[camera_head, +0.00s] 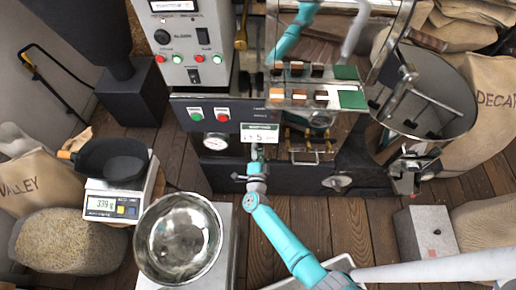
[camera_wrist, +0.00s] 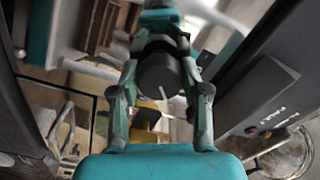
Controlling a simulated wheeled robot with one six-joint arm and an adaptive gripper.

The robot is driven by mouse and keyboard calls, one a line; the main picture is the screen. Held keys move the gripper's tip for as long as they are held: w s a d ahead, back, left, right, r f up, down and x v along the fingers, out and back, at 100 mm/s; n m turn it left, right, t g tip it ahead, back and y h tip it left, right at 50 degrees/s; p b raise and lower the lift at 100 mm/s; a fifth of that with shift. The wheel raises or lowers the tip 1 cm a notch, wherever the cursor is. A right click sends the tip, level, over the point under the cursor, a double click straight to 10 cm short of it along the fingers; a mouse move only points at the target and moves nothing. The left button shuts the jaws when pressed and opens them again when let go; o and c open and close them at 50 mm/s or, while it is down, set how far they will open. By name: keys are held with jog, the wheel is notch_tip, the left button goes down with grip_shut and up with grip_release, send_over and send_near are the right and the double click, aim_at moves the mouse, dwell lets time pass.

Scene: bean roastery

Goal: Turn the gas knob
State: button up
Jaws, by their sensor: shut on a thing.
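In the wrist view a dark round knob (camera_wrist: 160,78) with a pale pointer line sits between the two fingers of my gripper (camera_wrist: 161,66). The fingers are shut on its sides. In the head view my gripper (camera_head: 256,150) reaches the front of the dark roaster panel (camera_head: 188,112), just below a small white display label (camera_head: 259,133). The knob itself is hidden there by the gripper and label. I cannot tell how far the knob is turned.
A round gauge (camera_head: 215,141) and green and red buttons (camera_head: 208,113) lie left of my gripper. A steel bowl (camera_head: 179,238) and a scale (camera_head: 118,203) bearing a black pan (camera_head: 115,160) stand lower left. A steel drum (camera_head: 425,92) is at right.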

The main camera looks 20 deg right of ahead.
jog(key=o, duration=1.1)
jog(key=shift+o, duration=0.2)
jog(key=v, duration=1.2)
jog(key=shift+s+d, duration=0.1)
jog(key=s+d+r+n+y, duration=0.1)
jog(key=s+r+n+y, duration=0.1)
jog(key=s+r+n, duration=0.3)
jog(key=s+d+r+n+g+y, duration=0.1)
jog(key=s+r+n, duration=0.5)
jog(key=s+r, duration=0.6)
jog(key=s+d+r+n+y, duration=0.2)
jog(key=s+r, duration=0.7)
jog(key=s, duration=0.9)
jog(key=n+y, duration=0.2)
jog(key=n, duration=0.2)
jog(key=shift+d+g, duration=0.3)
jog(key=shift+g, duration=0.1)
